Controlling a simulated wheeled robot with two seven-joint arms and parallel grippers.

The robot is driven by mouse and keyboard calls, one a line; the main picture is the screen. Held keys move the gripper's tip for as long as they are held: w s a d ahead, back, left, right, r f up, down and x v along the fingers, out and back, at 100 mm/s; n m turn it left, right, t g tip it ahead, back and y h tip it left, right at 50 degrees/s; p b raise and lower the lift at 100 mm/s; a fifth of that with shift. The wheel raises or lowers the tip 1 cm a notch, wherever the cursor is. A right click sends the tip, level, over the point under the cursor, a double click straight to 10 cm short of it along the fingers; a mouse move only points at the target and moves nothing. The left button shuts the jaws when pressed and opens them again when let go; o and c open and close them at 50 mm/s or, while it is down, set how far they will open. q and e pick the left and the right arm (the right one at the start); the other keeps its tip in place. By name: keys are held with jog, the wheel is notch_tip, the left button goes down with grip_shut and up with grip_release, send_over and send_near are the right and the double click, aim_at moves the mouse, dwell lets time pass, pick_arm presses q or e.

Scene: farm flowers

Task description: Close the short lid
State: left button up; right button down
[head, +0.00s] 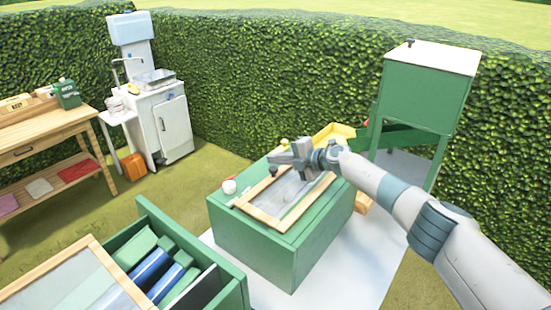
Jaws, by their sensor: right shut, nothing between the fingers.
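A green box (250,247) stands in the middle, with a wood-framed, glazed lid (262,218) lying on its top. A small dark knob (273,172) shows near the lid's back left edge. My right gripper (280,158) is shut and empty. It appears over the back part of this lid, close to the knob; I cannot tell whether it touches. A second wood-framed, glazed lid (98,256) lies over the left part of a green bin (230,288) at the front left. I cannot tell which lid is the short one. My left gripper is out of view.
The bin's uncovered part holds blue and green items (152,268). A white round container (229,186) sits on the middle box. A yellow tray (333,134) is behind it. A tall green cabinet (425,97) stands at right, a sink unit (170,128) and wooden bench (50,135) at left.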

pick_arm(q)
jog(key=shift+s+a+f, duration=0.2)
pick_arm(e)
jog(key=shift+w+a+f, duration=0.1)
jog(key=shift+a+f, duration=0.15)
jog(key=shift+f, duration=0.2)
jog(key=shift+w+d+r+p, duration=0.1)
jog(key=shift+d+r+p, duration=0.1)
jog(key=shift+r+p, duration=0.5)
notch_tip(320, 180, up, 4)
jog(key=shift+f+p, duration=0.25)
jog(key=shift+p, duration=0.55)
pick_arm(q)
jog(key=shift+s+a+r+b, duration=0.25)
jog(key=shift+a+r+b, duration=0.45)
jog(key=shift+b, duration=0.35)
pick_arm(e)
notch_tip(320, 180, up, 9)
jog(key=shift+d, duration=0.2)
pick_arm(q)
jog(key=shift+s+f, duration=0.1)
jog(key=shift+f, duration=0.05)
